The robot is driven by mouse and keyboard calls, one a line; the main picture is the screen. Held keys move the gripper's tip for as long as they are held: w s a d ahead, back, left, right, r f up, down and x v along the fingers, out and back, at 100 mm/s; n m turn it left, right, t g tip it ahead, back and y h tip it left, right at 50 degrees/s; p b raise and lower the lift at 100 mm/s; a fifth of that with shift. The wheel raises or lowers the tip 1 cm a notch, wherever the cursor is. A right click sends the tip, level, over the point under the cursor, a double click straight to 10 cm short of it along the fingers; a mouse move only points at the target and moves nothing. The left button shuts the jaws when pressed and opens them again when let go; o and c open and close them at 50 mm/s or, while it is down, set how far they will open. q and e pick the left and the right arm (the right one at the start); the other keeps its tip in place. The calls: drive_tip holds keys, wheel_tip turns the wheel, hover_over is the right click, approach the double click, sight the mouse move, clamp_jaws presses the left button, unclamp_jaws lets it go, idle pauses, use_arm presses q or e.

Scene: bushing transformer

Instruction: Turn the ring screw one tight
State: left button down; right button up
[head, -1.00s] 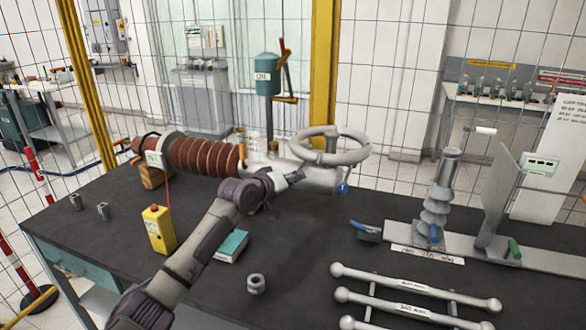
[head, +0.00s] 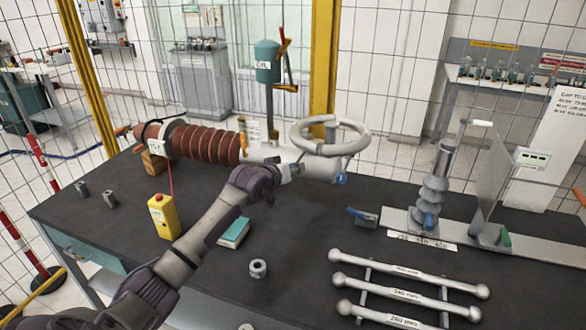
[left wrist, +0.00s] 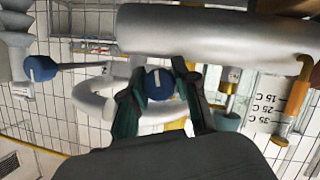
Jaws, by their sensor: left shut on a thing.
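A blue knob with a pale mark (left wrist: 160,84) is between the dark green fingers of my left gripper (left wrist: 160,95) in the left wrist view, and the gripper is shut on it. A second blue knob (left wrist: 40,68) stands apart at the left, on a grey stem; a blue knob also shows at the bushing's end in the head view (head: 341,179). The pale bushing tube (left wrist: 220,32) crosses above the fingers. In the head view my left gripper (head: 292,170) is at the tube's near side, its fingertips partly hidden. My right gripper is not in view.
The table (head: 315,230) is clear at centre.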

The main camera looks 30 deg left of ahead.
use_arm(q)
drive_tip(key=shift+f, duration=0.25)
drive_tip(key=c, duration=0.9)
unclamp_jaws()
drive_tip(key=shift+r, duration=0.1)
drive_tip(key=shift+o, duration=0.2)
drive_tip(key=shift+s+r, duration=0.1)
drive_tip(key=shift+s, duration=0.05)
drive_tip(key=v, duration=1.1)
drive_tip(key=shift+s, duration=0.35)
drive_tip(key=shift+r, duration=0.1)
